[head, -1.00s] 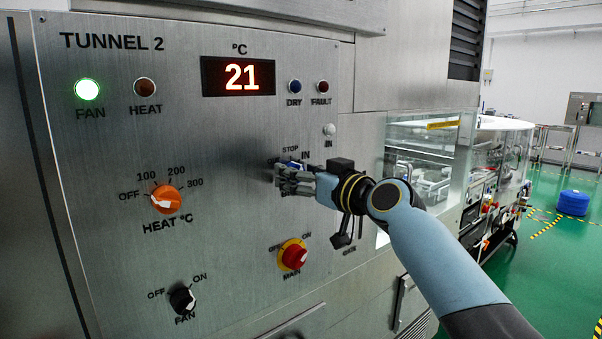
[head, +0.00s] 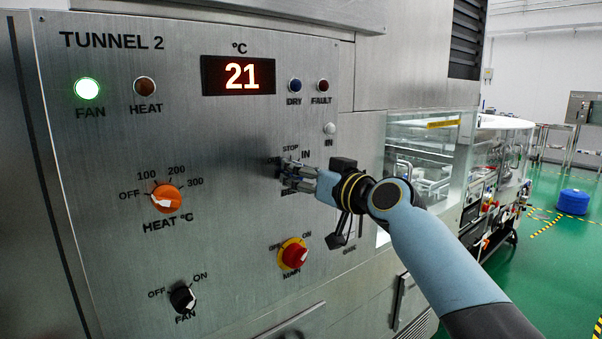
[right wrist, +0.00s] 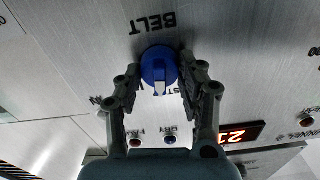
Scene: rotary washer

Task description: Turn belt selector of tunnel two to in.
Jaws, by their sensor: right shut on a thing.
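The belt selector is a blue round knob with a white pointer (right wrist: 158,66), seen in the right wrist view below the upside-down BELT lettering. Its pointer faces the bottom of that view, over the STOP lettering; IN lies to the left there. My right gripper (right wrist: 160,78) has a finger on each side of the knob and is shut on it. In the head view, my right gripper (head: 283,174) is at the tunnel two panel (head: 110,130), below STOP and IN, and its fingers mostly hide the knob. My left gripper is not in view.
The orange heat knob (head: 166,198) is left of my gripper. The red main switch (head: 294,256) is below it, and the black fan knob (head: 183,299) is lower left. A white IN lamp (head: 329,129) is above. The display (head: 238,76) reads 21.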

